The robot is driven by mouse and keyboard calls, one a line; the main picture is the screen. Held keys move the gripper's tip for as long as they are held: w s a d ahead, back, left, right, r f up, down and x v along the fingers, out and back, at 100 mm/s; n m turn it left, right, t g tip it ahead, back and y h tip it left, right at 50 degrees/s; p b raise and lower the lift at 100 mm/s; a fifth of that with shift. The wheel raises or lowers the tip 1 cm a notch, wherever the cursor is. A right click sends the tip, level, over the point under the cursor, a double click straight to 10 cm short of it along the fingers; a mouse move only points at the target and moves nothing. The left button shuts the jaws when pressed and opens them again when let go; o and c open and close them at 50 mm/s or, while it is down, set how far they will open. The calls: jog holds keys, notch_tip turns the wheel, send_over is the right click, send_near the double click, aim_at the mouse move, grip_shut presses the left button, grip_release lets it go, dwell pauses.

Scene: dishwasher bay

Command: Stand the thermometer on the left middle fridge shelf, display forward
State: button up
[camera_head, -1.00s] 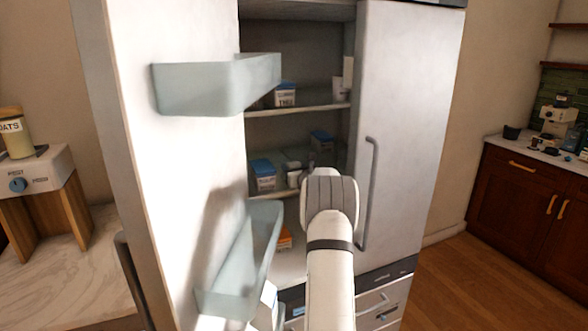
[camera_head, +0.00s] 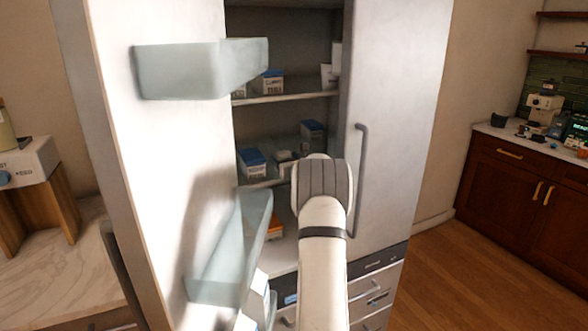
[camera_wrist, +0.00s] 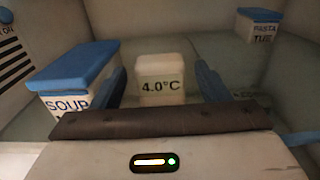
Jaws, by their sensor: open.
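The thermometer (camera_wrist: 160,80) is a small white block reading "4.0°C". In the wrist view it stands upright on the glass fridge shelf (camera_wrist: 130,122), its display facing my wrist camera. My gripper (camera_wrist: 162,70) is open, with one blue finger on each side of the thermometer. Gaps show between the fingers and the block. In the head view my arm reaches into the fridge's middle shelf (camera_head: 262,184) and hides most of the gripper. A small pale shape there may be the thermometer; I cannot tell.
A blue-lidded soup box (camera_wrist: 70,80) stands close left of the thermometer. A pasta box (camera_wrist: 258,25) is at the back right. The left fridge door with its clear bins (camera_head: 195,72) is open; the right door (camera_head: 398,110) is shut, with a long handle.

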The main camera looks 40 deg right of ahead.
jog(key=b+v, duration=0.2)
jog(key=v, duration=0.8)
jog(key=shift+a, duration=0.1)
